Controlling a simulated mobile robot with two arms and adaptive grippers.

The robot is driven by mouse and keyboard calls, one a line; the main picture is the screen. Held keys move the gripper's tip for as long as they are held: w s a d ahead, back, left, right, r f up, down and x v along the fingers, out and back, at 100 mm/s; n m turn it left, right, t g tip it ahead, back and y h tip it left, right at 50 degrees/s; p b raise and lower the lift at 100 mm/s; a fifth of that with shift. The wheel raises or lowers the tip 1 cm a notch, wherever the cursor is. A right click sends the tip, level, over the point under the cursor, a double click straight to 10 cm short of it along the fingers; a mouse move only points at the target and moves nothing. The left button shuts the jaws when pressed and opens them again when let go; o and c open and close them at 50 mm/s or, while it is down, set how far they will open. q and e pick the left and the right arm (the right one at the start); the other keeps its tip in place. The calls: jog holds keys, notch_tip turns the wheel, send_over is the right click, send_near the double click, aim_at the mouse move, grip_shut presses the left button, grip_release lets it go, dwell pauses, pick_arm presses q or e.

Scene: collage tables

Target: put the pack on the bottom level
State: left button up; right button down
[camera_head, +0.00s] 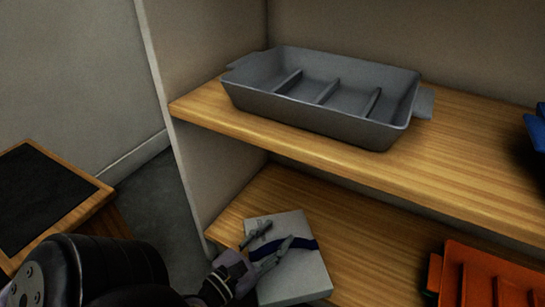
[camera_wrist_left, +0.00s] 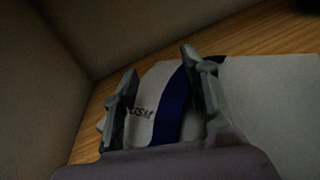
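The pack (camera_head: 300,275) is a flat whitish box with a dark blue band. It lies on the bottom level (camera_head: 370,255) of the wooden shelf, near the left side wall. My left gripper (camera_head: 274,238) is at the pack, reaching in from the lower left. In the left wrist view, its two fingers (camera_wrist_left: 160,65) stand apart, with the pack's printed face and blue band (camera_wrist_left: 172,105) between them. The pack extends beyond the right finger. I cannot tell whether the fingers touch it. My right gripper is not in view.
A grey divided tray (camera_head: 325,95) stands on the upper level (camera_head: 450,150). An orange divided tray (camera_head: 485,275) is at the right of the bottom level, with bare wood between it and the pack. A blue object (camera_head: 537,128) shows at the right edge. A dark-topped table (camera_head: 40,195) stands left.

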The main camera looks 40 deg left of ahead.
pick_arm(q)
jog(key=shift+o, duration=0.6)
jog(key=shift+r, duration=0.15)
jog(key=o, duration=1.3)
